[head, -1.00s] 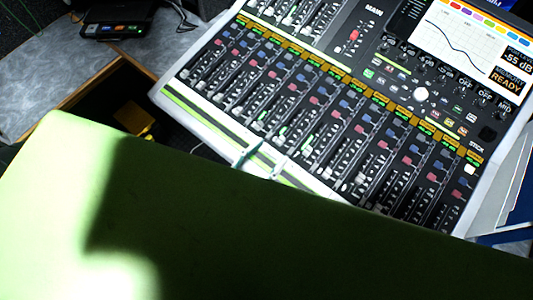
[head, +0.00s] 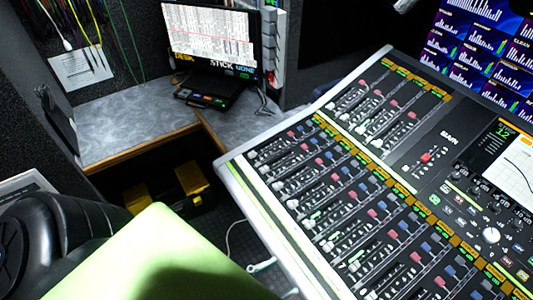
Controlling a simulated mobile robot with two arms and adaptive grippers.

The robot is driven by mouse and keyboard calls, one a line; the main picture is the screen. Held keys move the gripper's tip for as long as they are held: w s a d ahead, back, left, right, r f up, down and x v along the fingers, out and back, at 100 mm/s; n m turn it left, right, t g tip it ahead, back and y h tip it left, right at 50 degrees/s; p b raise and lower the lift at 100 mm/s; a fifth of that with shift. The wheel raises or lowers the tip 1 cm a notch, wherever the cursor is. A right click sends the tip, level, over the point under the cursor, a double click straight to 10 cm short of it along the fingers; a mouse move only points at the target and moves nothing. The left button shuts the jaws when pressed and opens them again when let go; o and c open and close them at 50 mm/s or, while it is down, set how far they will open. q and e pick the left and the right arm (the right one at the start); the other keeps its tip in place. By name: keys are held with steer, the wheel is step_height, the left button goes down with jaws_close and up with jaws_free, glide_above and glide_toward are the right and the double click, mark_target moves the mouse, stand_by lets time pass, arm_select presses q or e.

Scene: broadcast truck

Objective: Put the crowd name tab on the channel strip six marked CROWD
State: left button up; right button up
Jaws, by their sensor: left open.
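The mixing console (head: 228,172) fills the right half of the head view, tilted, with rows of faders and a pale front edge. A dark and green label strip (head: 262,194) runs along that edge below the faders. No marking on it is readable, and I cannot pick out channel strip six. My left gripper (head: 276,279) is at the bottom centre, just off the console's front edge, mostly hidden by my lime-green arm. Its two pale fingertips stand apart, and nothing shows between them. The crowd name tab is not visible. My right gripper is not in view.
A grey side desk (head: 125,140) at the back left carries a monitor (head: 212,38) and a small black device (head: 205,98). Yellow-orange boxes (head: 192,180) sit low in the dark gap between desk and console. Cables hang on the back left wall.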

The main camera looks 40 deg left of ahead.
arm_select(q)
steer(key=shift+v, duration=1.15)
steer(key=s+a+f+g+y, duration=0.1)
steer(key=a+f+g, duration=0.1)
steer(key=f, duration=1)
steer(key=s+a+f+g+y, duration=0.1)
steer(key=s+a+f+g, duration=0.15)
steer(key=f, duration=0.85)
steer(key=a+f+g+y, duration=0.1)
steer(key=a+f+g, duration=0.2)
steer(key=f, duration=0.9)
steer(key=s+a+f+g+y, duration=0.1)
steer(key=s+f+g, duration=0.2)
steer(key=s+f, duration=0.2)
steer(key=s+a+f+n+g+y, duration=0.1)
steer(key=s+f+g, duration=0.3)
steer(key=f, duration=0.6)
steer(key=shift+s+n+y, duration=0.3)
steer(key=shift+s, duration=0.7)
steer(key=shift+f, duration=0.1)
